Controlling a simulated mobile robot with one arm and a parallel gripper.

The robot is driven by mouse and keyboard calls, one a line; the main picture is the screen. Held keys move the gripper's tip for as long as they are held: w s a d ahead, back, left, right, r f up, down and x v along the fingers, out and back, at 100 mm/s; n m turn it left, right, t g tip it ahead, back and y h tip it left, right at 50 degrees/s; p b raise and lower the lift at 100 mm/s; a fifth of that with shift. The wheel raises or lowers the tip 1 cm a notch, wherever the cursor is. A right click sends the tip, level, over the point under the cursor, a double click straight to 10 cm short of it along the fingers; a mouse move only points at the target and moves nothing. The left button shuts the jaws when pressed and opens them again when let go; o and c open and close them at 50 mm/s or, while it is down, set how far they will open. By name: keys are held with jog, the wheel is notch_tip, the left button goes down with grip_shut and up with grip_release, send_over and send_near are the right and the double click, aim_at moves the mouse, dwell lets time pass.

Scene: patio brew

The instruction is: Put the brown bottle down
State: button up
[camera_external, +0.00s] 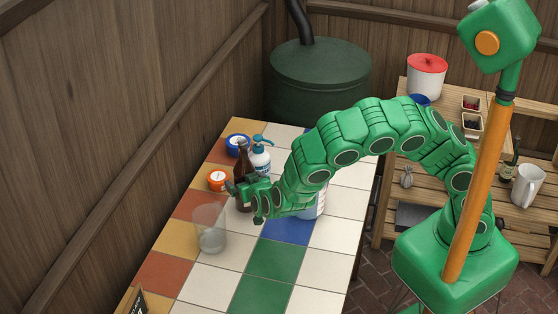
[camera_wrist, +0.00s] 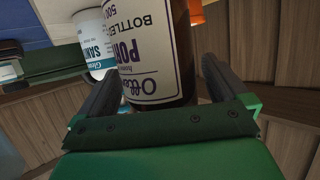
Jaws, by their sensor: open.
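The brown bottle (camera_external: 241,172) stands upright on the tiled table (camera_external: 195,290), near its left side. In the wrist view the bottle (camera_wrist: 155,45) shows its white and purple label and appears upside down. I cannot tell whether either finger touches the glass. The bottle's base is partly hidden by my gripper in the outside view.
A white pump bottle (camera_external: 261,160) stands close behind the brown bottle. A clear cup (camera_external: 210,230) stands in front. Another bottle (camera_external: 321,204) is partly behind my arm. The green front tiles are clear.

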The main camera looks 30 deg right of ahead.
jog(key=shift+r, duration=0.15)
jog(key=v, duration=1.2)
jog(key=shift+w, duration=0.1)
dwell(0.3)
